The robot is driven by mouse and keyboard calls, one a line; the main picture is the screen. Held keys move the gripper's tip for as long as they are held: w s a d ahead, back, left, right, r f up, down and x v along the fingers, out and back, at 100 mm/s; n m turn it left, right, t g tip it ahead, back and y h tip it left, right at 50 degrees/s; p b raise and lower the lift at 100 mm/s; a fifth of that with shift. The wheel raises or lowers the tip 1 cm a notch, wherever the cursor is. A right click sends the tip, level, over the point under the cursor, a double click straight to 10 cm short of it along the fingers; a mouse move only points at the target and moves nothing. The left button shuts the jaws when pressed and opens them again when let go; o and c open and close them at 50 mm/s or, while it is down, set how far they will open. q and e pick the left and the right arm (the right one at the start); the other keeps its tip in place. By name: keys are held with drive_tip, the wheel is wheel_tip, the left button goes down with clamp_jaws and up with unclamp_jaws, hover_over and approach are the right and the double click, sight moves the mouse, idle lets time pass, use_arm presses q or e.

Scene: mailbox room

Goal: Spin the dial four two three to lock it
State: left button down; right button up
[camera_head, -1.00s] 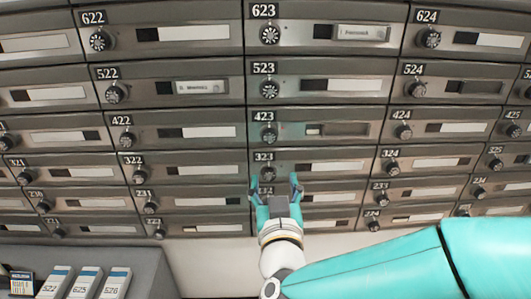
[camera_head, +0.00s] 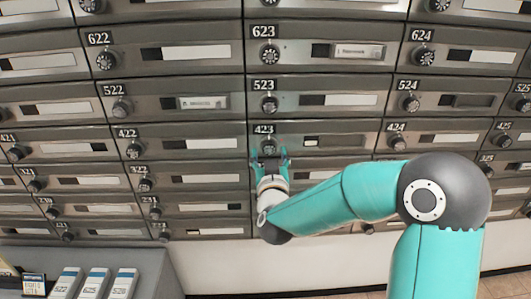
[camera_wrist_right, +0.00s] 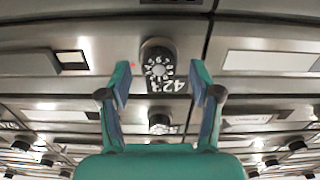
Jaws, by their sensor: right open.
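The mailbox door labelled 423 (camera_head: 345,141) is in the middle of the head view. Its round dark dial (camera_head: 268,147) sits just under the number plate. My right gripper (camera_head: 269,153) is open in front of the dial. In the wrist view the two teal fingers (camera_wrist_right: 160,80) stand either side of the dial with gaps, not clearly touching it. The dial's exact setting is too small to read. My left gripper is not in view.
Rows of similar mailbox doors with dials surround it, such as 523 (camera_head: 330,100) above and 424 (camera_head: 440,139) to the right. The wall below the boxes is bare.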

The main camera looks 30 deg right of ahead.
drive_tip(key=shift+w+d, duration=0.35)
drive_tip(key=shift+w, duration=0.2)
